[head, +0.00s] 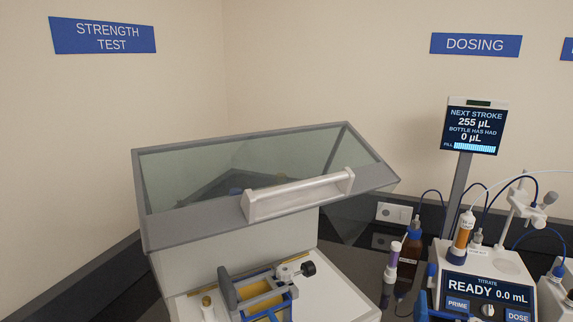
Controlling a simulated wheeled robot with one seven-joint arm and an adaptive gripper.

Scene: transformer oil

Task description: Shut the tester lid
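The tester lid (290,140) is a see-through panel in a grey frame, tilted up and standing open above the tester. A pale bar handle (298,194) runs along its front edge. The white tester body (338,290) is below, partly cut off by the bottom edge of the view. In the open chamber under the lid sits a test cell (258,297) with yellowish contents, a blue frame and a grey handle. My gripper is not in view.
A dosing unit (490,285) reading READY 0.0 mL stands at the right, below a screen (473,128) on a post. A brown bottle (410,258) and a purple-banded vial (392,262) stand between it and the tester. Walls close off the back.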

